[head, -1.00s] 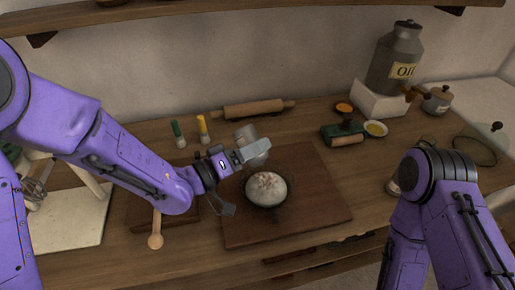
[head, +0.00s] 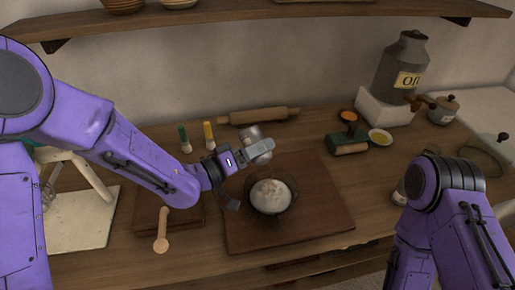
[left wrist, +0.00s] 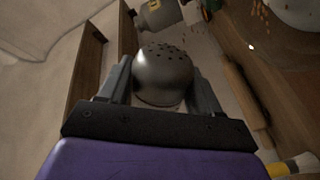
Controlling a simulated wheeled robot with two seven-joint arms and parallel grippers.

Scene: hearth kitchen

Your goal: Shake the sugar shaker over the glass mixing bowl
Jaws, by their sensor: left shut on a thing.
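My left gripper (head: 256,155) is shut on the metal sugar shaker (head: 264,157), seen above the back left of the glass bowl. In the left wrist view the shaker (left wrist: 164,76) sits between both fingers, its domed, holed top showing. Small reddish specks show in the air near the shaker there. The glass mixing bowl (head: 270,207) stands on a dark wooden board and holds a white, powdery heap with brownish patches. Part of the bowl (left wrist: 296,10) shows at the top right of the wrist view. My right arm is at the right; its gripper is out of view.
The board (head: 325,215) has bare room right of the bowl. Behind lie a rolling pin (head: 250,117) and two small bottles, green-topped (head: 184,138) and yellow-topped (head: 209,135). A wooden spoon (head: 162,230) lies at left. An oil can (head: 402,68) stands back right. A shelf (head: 250,20) hangs above.

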